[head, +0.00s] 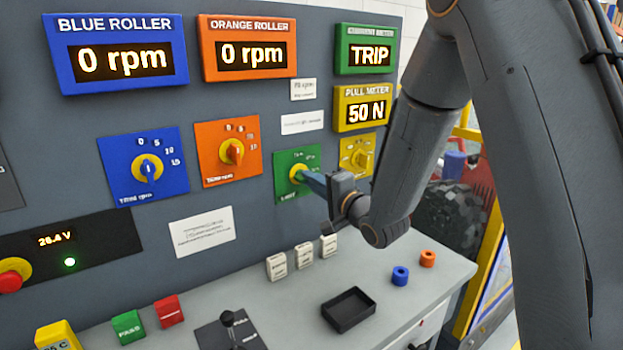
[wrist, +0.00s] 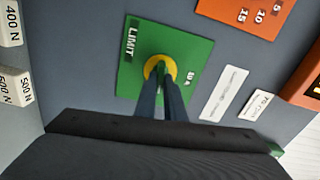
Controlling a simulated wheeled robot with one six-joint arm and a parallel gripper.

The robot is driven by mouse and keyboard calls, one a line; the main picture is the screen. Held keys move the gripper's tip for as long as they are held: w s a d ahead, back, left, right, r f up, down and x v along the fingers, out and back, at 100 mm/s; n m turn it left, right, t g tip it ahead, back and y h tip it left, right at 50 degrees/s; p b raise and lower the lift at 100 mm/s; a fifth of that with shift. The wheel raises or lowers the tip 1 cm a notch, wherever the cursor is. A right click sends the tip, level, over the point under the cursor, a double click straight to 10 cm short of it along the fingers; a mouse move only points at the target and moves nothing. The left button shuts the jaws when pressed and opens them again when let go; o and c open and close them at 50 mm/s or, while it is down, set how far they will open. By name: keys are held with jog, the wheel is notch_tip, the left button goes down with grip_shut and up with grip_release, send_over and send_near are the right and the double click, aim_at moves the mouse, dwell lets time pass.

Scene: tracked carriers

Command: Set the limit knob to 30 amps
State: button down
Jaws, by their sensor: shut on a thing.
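The limit knob (wrist: 159,68) sits on a yellow disc in the middle of a green plate (wrist: 132,85) marked LIMIT, with a 10 A mark readable in the wrist view. In the head view the green plate (head: 283,160) is on the upright panel, between the orange and yellow knob plates. My gripper (head: 306,177) reaches it from the right. In the wrist view both fingers (wrist: 161,82) close on the knob and hide most of it, so its pointer direction cannot be told. The green current meter (head: 366,49) reads TRIP.
The blue (head: 77,61) and orange (head: 249,48) roller displays read 0 rpm. The yellow pull meter (head: 361,108) reads 50 N. The orange knob plate (head: 228,150) and yellow knob plate (head: 352,143) flank the green one. A black tray (head: 348,310) and white blocks (head: 303,255) stand on the desk below.

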jog(key=shift+m, duration=0.5)
jog(key=c, duration=1.8)
grip_release()
jog(key=shift+c, duration=0.2)
jog(key=b+v, duration=0.1)
jog(key=v, duration=0.6)
jog(key=shift+s+d+b, duration=0.2)
jog(key=shift+s+b, duration=0.15)
jog(key=shift+d+f, duration=0.1)
jog(key=shift+f, duration=0.05)
